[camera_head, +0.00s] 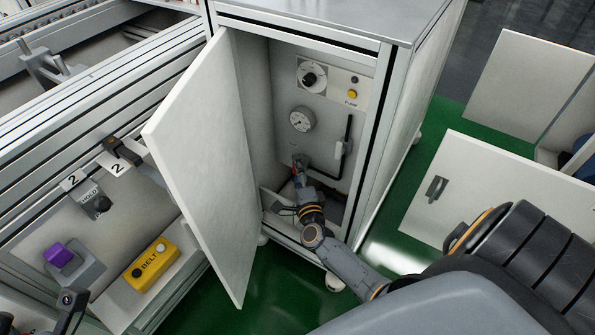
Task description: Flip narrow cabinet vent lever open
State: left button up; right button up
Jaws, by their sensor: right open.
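The narrow cabinet (385,110) stands open in the middle of the view. Its white door (205,165) is swung out to the left. Inside, a dark upright handle (348,132) is at the right of the back panel, beside a pale fitting. A small red part (295,169) shows low on the panel, below the gauge. I cannot tell for sure which of these is the vent lever. My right gripper (299,165) reaches inside, open, at the red part; contact is unclear. Dark parts at the lower left corner look like my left gripper (70,300), mostly cut off.
A round gauge (302,119), a dial (312,76) and a yellow button (352,94) are above my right gripper. The open door bounds the left side. The conveyor (90,110) with a yellow BELT box (150,265) stands left. A loose-looking white panel (470,190) is at right.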

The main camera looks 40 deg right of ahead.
jog(key=v, duration=1.2)
